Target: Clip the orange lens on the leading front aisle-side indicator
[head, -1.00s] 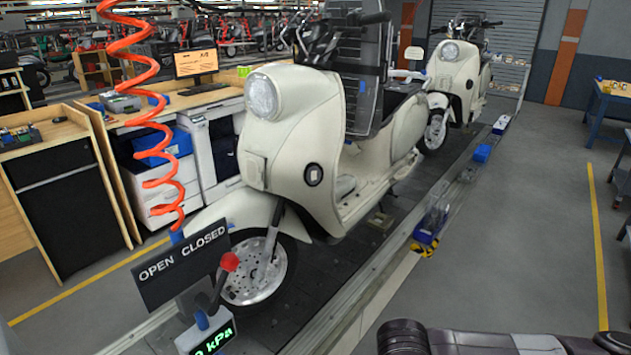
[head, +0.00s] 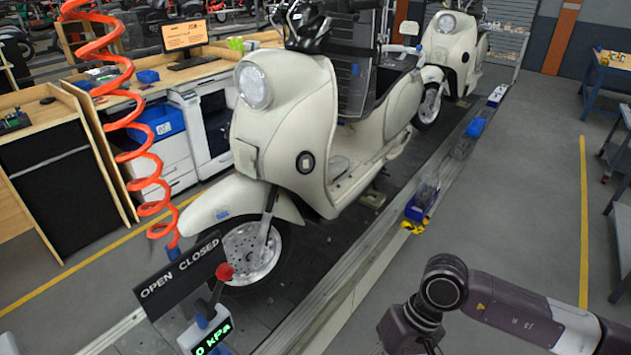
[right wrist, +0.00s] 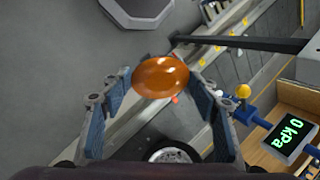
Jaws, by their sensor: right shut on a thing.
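The leading cream scooter (head: 292,130) stands nearest on the conveyor, its front wheel towards me. Its front aisle-side indicator (head: 305,162) is a dark round ring with a pale centre, on the leg shield. In the right wrist view, an oval orange lens (right wrist: 160,77) sits between the fingertips of my right gripper (right wrist: 160,92), which is shut on it. In the head view my right arm is at the lower right, well apart from the scooter; its gripper is mostly cut off by the bottom edge, and the lens is hidden there. My left gripper is in neither view.
An OPEN CLOSED sign (head: 180,275) with a red-knobbed lever and 0 kPa display (head: 212,338) stands before the front wheel. A coiled orange hose (head: 150,160) hangs at left. Blue bins (head: 422,200) line the conveyor's aisle edge. A second scooter (head: 450,45) stands behind. The aisle floor is clear.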

